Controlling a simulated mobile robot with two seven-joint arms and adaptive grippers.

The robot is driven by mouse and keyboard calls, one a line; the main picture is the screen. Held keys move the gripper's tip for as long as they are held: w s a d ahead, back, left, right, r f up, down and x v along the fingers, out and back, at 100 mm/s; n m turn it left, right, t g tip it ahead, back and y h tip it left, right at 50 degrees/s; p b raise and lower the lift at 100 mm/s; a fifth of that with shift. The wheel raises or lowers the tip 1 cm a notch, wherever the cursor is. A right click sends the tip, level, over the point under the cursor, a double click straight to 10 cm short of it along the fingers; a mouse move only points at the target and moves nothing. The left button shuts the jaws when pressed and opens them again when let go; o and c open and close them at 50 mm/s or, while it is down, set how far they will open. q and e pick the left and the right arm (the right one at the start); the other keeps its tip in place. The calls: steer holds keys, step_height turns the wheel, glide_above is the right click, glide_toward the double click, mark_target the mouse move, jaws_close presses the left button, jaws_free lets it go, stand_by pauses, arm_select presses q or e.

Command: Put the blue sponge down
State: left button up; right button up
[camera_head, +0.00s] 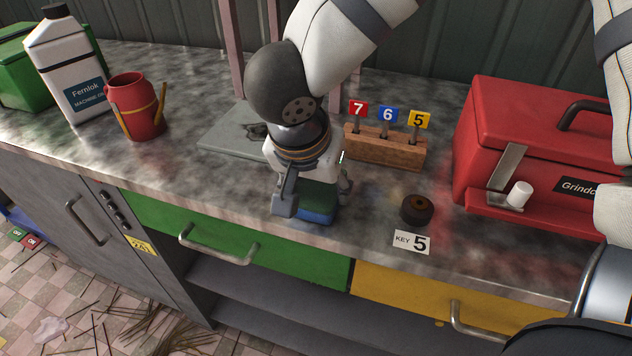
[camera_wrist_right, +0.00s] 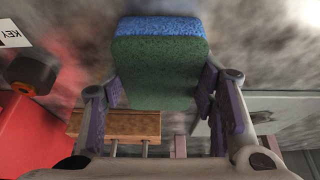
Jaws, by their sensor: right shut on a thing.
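The blue sponge (camera_head: 315,212) has a blue layer and a green layer. My right gripper (camera_head: 313,203) is shut on it near the front edge of the worktop, left of the "KEY 5" card. In the right wrist view the sponge (camera_wrist_right: 157,62) sits between the fingers of the right gripper (camera_wrist_right: 160,88), its green face towards the camera. Whether the sponge touches the worktop (camera_head: 215,195) is hard to tell. The left gripper is not in view.
A dark round puck (camera_head: 416,209) and the "KEY 5" card (camera_head: 411,242) lie to the right. A wooden block with numbered tags (camera_head: 385,147) stands behind, and a red toolbox (camera_head: 535,135) at the right. A grey plate (camera_head: 232,130), red mug (camera_head: 138,112) and white bottle (camera_head: 70,70) are at left.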

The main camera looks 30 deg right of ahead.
steer(key=shift+s, duration=0.1)
steer(key=shift+f, duration=0.25)
steer(key=o, duration=1)
steer(key=shift+f, duration=0.25)
steer(key=shift+r, duration=0.15)
steer(key=v, duration=1.2)
steer(key=shift+r, duration=0.4)
